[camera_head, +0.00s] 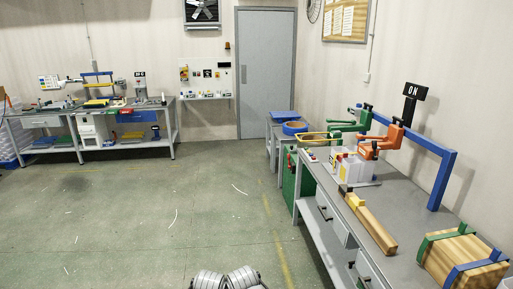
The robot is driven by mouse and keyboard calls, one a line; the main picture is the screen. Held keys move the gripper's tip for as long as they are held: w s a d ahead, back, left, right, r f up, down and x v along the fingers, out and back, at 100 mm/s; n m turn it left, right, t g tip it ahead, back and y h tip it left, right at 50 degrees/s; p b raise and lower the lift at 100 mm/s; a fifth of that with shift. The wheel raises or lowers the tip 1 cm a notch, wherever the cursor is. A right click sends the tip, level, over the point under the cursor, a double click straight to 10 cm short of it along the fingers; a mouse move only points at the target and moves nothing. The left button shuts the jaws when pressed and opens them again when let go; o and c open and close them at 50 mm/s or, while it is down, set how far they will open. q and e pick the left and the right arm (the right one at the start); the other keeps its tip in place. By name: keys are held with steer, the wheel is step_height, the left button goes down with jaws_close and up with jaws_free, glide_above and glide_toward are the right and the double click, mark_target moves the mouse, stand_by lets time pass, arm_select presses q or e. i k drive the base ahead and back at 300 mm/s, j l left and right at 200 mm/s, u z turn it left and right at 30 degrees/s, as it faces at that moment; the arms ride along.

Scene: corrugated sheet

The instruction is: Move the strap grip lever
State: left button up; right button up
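A wooden block (452,257) with a green strap (437,239) and a blue strap (478,266) around it sits at the near right end of the right workbench (405,272). An orange tool with a handle-like arm (380,141) stands farther back on this bench, with a similar green tool (350,127) behind it. I cannot tell which part is the strap grip lever. Neither of my grippers can be made out in the head view.
A wooden beam (369,222) with a yellow piece lies along the bench's front edge. A blue frame (441,180) and an "ON" sign (414,92) rise at the back. The green floor (170,215) is open. Another workbench (70,111) stands at the far left, a grey door (266,70) behind.

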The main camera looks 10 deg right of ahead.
mark_target(374, 157)
steer(key=i+j+z, duration=0.15)
steer(key=i, duration=1.35)
steer(key=i+z, duration=1.1)
steer(key=z, duration=0.3)
steer(key=i+z, duration=0.25)
steer(key=z, duration=0.2)
steer(key=i+j+z, duration=0.1)
steer(key=z, duration=0.4)
steer(key=i+j+z, duration=0.25)
steer(key=i+l, duration=0.05)
steer(key=i, duration=0.05)
